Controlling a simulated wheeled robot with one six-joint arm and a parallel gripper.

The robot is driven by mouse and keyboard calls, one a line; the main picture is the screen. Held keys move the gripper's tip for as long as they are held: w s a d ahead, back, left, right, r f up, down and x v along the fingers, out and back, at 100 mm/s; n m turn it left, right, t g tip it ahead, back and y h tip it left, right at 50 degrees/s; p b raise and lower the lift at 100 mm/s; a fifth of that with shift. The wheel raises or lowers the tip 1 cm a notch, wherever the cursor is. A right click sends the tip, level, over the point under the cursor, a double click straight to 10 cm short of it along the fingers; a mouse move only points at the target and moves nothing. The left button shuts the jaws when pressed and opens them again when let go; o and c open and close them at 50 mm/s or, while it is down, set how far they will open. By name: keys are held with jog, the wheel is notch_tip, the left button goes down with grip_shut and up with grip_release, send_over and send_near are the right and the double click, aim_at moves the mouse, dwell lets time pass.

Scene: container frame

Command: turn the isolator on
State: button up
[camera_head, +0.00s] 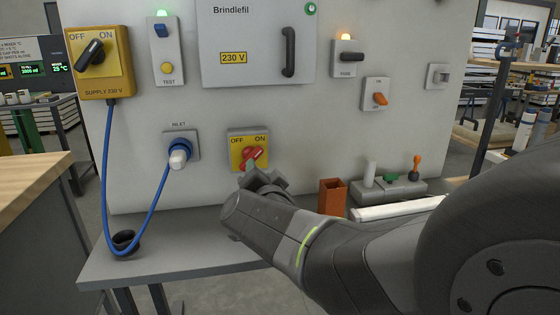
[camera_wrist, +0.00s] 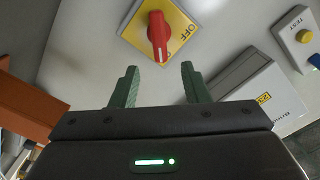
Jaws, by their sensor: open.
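The isolator is a yellow plate (camera_head: 237,152) marked OFF and ON with a red rotary handle (camera_head: 255,156), low on the grey panel. In the head view the handle slants up to the right; my gripper partly covers it. In the wrist view the red handle (camera_wrist: 158,38) lies at the top middle, across the yellow plate (camera_wrist: 182,22). One label near its tip is partly hidden, so I cannot tell its setting for sure. My gripper (camera_wrist: 159,76) is open and empty, its green fingers short of the handle, one towards each side.
A yellow supply switch (camera_head: 101,68) with a black handle is at left. Its blue cable (camera_head: 107,160) runs to the inlet plug (camera_head: 180,155). Above is a grey cabinet (camera_head: 259,30). An orange-brown open box (camera_head: 332,197) stands on the shelf, right of my gripper.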

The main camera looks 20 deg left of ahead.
aim_at(255, 157)
jog(key=shift+p+v, duration=0.3)
jog(key=shift+v, duration=1.35)
jog(key=b+x, duration=0.2)
jog(key=x, duration=1.2)
jog(key=shift+d+b, duration=0.1)
jog(key=shift+b, duration=0.25)
